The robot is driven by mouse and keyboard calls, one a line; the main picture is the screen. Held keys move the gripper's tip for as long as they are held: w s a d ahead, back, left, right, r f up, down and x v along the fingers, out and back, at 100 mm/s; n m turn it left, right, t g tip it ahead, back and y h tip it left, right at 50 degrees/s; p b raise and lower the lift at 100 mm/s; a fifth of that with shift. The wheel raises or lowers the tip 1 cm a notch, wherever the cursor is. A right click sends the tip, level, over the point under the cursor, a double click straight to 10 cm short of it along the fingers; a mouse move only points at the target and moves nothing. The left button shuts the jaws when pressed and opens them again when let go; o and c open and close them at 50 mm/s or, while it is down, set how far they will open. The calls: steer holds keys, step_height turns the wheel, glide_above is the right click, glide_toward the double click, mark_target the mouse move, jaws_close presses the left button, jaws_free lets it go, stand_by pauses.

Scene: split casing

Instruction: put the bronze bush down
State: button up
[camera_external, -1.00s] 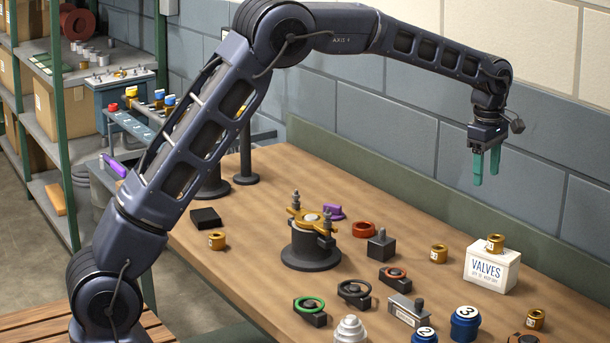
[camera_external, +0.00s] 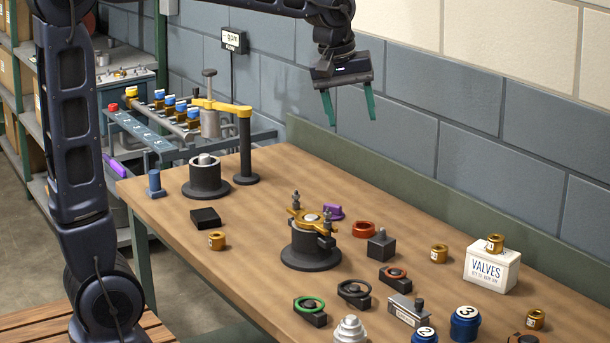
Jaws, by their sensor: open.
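Several small bronze bushes show in the external view. One bronze bush (camera_external: 495,243) sits on top of the white VALVES box (camera_external: 491,271) at the right. Another bush (camera_external: 439,253) stands on the bench just left of that box. A third bush (camera_external: 535,319) is near the lower right, and one more (camera_external: 217,241) is on the left part of the bench. Small labels on them are too small to read surely. My gripper (camera_external: 348,108) is high above the back of the bench, its green fingers spread and pointing down, with nothing between them. It touches no bush.
A dark pedestal (camera_external: 310,252) with a gold clamp stands mid-bench. A grey cylinder on a round base (camera_external: 206,178) and a black post with a yellow arm (camera_external: 245,150) stand at the back left. Rings, blocks and blue numbered caps lie toward the front. The right back strip is clear.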

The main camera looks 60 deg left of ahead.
steer(key=s+a+f+m, duration=0.1)
steer(key=s+f+m, duration=0.1)
steer(key=s, duration=0.7)
steer(key=s+a+f+m+t, duration=0.1)
steer(key=s+f+m, duration=0.2)
steer(key=s, duration=0.6)
steer(key=s+a+f+m+t, duration=0.1)
steer(key=s+f+m, duration=0.1)
steer(key=s+m, duration=0.3)
steer(key=s, duration=0.4)
steer(key=shift+s+a+f+y, duration=0.15)
steer(key=shift+s+f+y, duration=0.05)
steer(key=shift+s+y, duration=0.1)
